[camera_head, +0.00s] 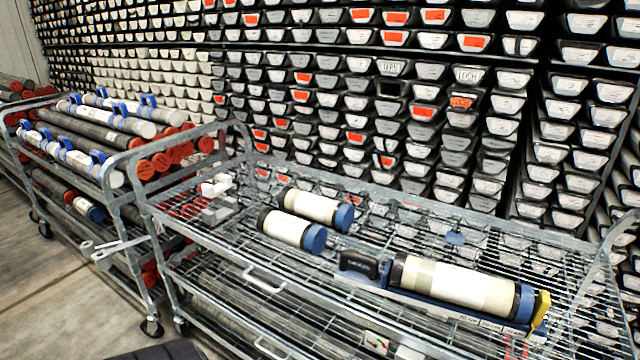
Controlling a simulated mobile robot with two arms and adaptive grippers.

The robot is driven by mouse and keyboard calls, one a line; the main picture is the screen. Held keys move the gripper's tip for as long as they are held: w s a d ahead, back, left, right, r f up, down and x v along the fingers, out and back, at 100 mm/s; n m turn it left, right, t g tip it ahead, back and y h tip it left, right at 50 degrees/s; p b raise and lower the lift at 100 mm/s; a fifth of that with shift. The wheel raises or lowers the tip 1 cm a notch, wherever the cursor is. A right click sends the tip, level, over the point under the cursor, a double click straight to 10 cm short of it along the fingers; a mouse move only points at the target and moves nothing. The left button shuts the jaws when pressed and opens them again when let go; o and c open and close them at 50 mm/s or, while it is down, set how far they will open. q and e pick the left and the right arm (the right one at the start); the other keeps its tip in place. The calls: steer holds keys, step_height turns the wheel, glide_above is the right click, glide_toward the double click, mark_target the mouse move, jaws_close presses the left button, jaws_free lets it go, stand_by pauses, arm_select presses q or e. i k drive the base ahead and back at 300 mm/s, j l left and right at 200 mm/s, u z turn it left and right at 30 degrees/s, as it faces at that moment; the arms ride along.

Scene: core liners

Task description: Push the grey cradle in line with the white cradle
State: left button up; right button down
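A small white cradle (216,187) stands at the left end of the wire cart's top shelf. A grey cradle (214,211) sits close to it, slightly nearer to me. The grey one blends with the wire mesh, so its exact outline and whether the two touch are hard to tell. Neither of my grippers is in view.
Two short core liners (292,231) (317,207) with blue caps lie right of the cradles. A longer liner (458,284) lies in a blue holder at the right. The cart's raised end rail (192,135) stands at left. Bare mesh lies in front of the short liners.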

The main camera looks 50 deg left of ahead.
mark_target(212, 219)
steer(key=u, duration=2.25)
steer(key=i+j+z, duration=0.25)
steer(key=i+j, duration=0.35)
steer(key=i+j+z, duration=0.25)
steer(key=i+j, duration=0.35)
steer(key=j, duration=0.15)
